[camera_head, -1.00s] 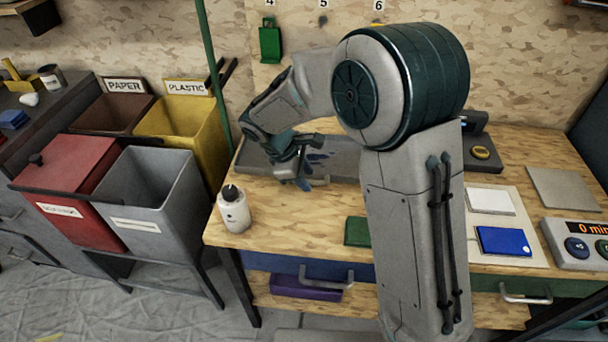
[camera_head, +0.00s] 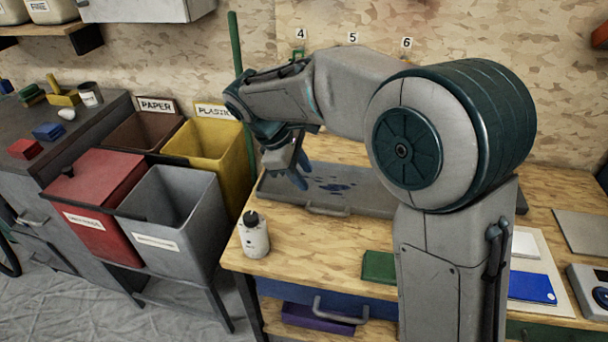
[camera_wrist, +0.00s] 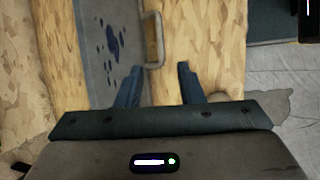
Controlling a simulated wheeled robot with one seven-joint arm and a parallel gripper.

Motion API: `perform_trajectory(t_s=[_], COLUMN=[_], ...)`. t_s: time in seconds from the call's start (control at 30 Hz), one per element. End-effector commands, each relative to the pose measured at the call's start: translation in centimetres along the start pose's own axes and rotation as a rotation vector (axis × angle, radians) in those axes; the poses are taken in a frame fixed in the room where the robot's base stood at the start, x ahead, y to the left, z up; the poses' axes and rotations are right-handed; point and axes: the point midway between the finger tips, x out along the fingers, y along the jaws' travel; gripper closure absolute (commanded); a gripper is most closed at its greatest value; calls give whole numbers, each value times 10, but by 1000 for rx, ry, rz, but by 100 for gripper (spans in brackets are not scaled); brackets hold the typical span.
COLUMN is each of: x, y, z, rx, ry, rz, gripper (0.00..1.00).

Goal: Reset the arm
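My gripper (camera_head: 296,166) hangs above the left end of the grey tray on the wooden workbench, fingers pointing down. In the wrist view my gripper (camera_wrist: 160,84) shows two blue fingers held apart with nothing between them. The grey tray (camera_head: 375,196) has a handle on its front and dark blue spots on its bottom; it also shows in the wrist view (camera_wrist: 93,70). My arm is partly folded, with its large shoulder joint at the right of the head view.
A white bottle (camera_head: 254,237) stands at the workbench's (camera_head: 310,237) left front corner. Left of the bench are a grey bin (camera_head: 165,235), a red bin (camera_head: 97,215), a yellow bin (camera_head: 206,143) and a brown bin (camera_head: 139,131). A green block (camera_head: 378,267) lies near the front edge.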

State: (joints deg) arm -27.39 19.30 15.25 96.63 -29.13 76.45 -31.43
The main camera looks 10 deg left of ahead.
Motion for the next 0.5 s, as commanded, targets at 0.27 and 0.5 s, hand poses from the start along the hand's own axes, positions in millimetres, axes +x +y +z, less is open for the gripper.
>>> perform_trajectory(t_s=[0.27,0.5], x=[0,-1], y=[0,-3], z=[0,34], rx=[0,117], ry=[0,24], rz=[0,-19], gripper=[66,66])
